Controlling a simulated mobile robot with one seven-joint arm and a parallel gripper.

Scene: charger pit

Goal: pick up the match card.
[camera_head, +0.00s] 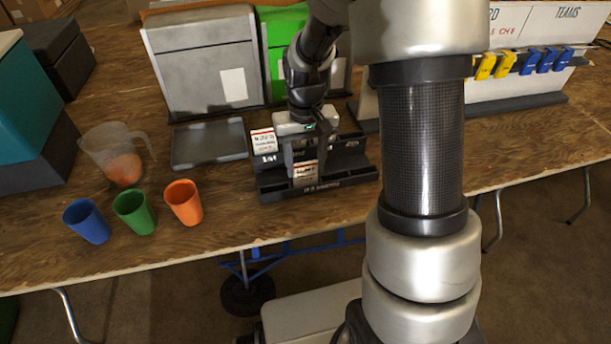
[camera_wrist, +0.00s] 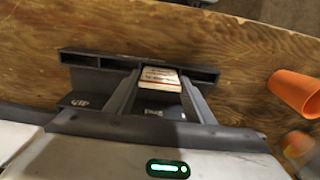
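A white card with red print (camera_head: 305,173) stands in the front slot of a dark rack (camera_head: 345,176). A second white card (camera_head: 263,140) stands at the rack's back left. I cannot read either well enough to tell which is the match card. My gripper (camera_head: 307,158) reaches down over the rack. In the wrist view, the front card (camera_wrist: 159,78) sits between the tips of my gripper (camera_wrist: 160,84), one finger on each side. The fingers are spread, with a narrow gap to the card's edges. The card's lower part is hidden.
Blue (camera_head: 87,221), green (camera_head: 134,211) and orange (camera_head: 184,202) cups stand left of the rack, near a clear jug (camera_head: 116,153). A dark empty tray (camera_head: 208,144) lies behind them. A grey box (camera_head: 203,62) and a lanyard board (camera_head: 520,65) stand behind.

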